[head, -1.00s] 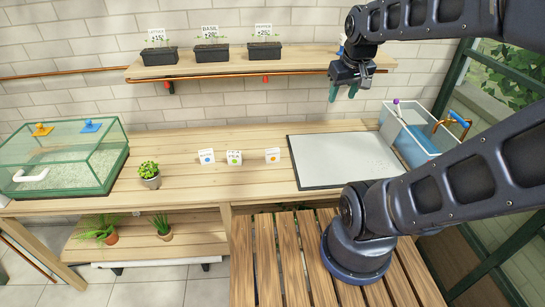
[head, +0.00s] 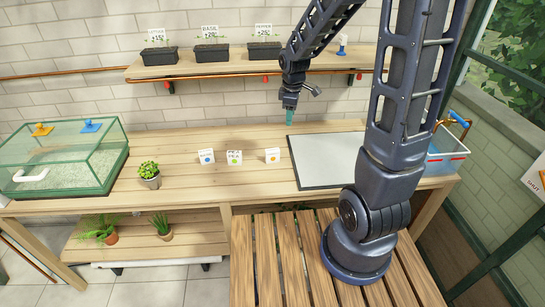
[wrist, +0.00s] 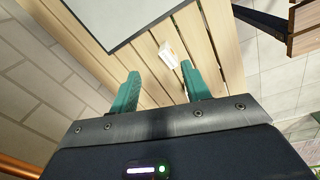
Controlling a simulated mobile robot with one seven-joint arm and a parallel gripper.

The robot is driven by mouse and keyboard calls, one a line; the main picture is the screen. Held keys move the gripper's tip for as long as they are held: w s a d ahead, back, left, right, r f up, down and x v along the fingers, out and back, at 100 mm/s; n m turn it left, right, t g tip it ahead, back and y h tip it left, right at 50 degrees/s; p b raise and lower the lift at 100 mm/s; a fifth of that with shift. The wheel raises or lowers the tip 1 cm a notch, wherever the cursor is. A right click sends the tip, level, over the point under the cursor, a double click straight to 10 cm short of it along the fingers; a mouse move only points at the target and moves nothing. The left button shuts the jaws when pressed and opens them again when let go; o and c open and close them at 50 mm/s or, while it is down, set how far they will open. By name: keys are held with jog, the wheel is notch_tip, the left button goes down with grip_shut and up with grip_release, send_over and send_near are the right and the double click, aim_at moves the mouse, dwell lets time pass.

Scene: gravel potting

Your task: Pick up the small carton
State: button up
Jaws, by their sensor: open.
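Three small white cartons stand in a row on the wooden bench in the head view: one with a blue dot (head: 206,157), one with a green dot (head: 234,158) and one with an orange dot (head: 272,156). My gripper (head: 289,116) is above the bench, up and slightly right of the orange-dot carton. In the wrist view my gripper (wrist: 160,72) has its two green fingers apart with nothing between them. A white carton (wrist: 168,54) with an orange mark shows just beyond the fingertips, apart from them.
A white board with a dark edge (head: 325,160) lies right of the cartons. A potted plant (head: 149,173) and a glass tank of gravel (head: 65,160) stand to the left. A shelf (head: 200,69) with planters hangs above. A blue-water basin (head: 446,158) is at right.

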aim_at(272, 150)
jog(key=a+f+n, duration=0.1)
jog(key=a+f, duration=0.1)
jog(key=f, duration=0.1)
jog(key=w+a+f+n, duration=0.1)
jog(key=a+f+n, duration=0.1)
jog(key=f, duration=0.2)
jog(key=w+a+f+n+g, duration=0.1)
jog(key=a+f+n, duration=0.1)
jog(key=f, duration=0.1)
jog(key=shift+w+a+f, duration=0.25)
jog(key=shift+f, duration=0.15)
notch_tip(272, 150, down, 5)
jog(key=shift+f, duration=0.15)
jog(key=shift+w+d+f, duration=0.1)
jog(key=shift+w+f, duration=0.1)
jog(key=shift+f, duration=1.2)
jog(key=shift+w+f, duration=0.15)
jog(key=shift+f, duration=1.2)
grip_shut()
